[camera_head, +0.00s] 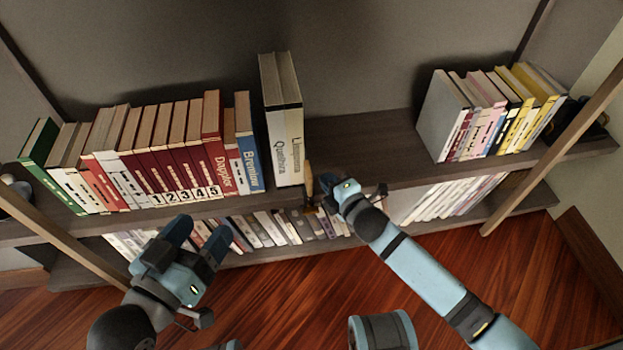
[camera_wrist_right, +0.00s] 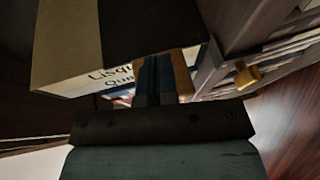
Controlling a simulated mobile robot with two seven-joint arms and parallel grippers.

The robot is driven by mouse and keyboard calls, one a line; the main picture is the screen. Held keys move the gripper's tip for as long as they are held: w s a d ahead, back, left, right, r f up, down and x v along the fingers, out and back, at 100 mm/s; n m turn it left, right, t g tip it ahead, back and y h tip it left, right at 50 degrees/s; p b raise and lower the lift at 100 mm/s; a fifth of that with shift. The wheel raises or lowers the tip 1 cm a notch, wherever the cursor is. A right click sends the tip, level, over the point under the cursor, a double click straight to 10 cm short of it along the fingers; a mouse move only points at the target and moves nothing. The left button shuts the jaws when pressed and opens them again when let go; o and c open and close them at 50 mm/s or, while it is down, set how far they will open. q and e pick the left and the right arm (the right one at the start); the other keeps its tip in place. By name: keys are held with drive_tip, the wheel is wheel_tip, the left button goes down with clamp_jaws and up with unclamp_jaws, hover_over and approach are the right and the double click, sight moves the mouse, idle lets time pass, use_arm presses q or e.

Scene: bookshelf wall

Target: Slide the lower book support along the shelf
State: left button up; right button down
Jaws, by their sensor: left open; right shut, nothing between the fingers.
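A small brown upright piece (camera_head: 309,180), apparently a book support, stands at the upper shelf's front edge, right of two tall white books. In the right wrist view a tan block (camera_wrist_right: 181,73) shows beside my fingers. A yellow knob (camera_wrist_right: 247,75) shows lower, by the lower row of books; I cannot tell for sure whether it belongs to the lower support. My right gripper (camera_head: 328,186) is shut and empty at the upper shelf's edge; its fingers (camera_wrist_right: 156,78) are close to the tan block, contact unclear. My left gripper (camera_head: 198,236) is open and empty before the lower shelf.
The two tall books (camera_head: 283,120) end a long row of upper-shelf books (camera_head: 160,150). Another book group (camera_head: 490,115) stands at the right. The upper shelf (camera_head: 370,140) is clear between them. Lower-shelf books (camera_head: 290,228) sit beneath. Slanted wooden posts (camera_head: 550,150) flank the shelves.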

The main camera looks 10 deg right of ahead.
drive_tip(key=shift+a, duration=0.85)
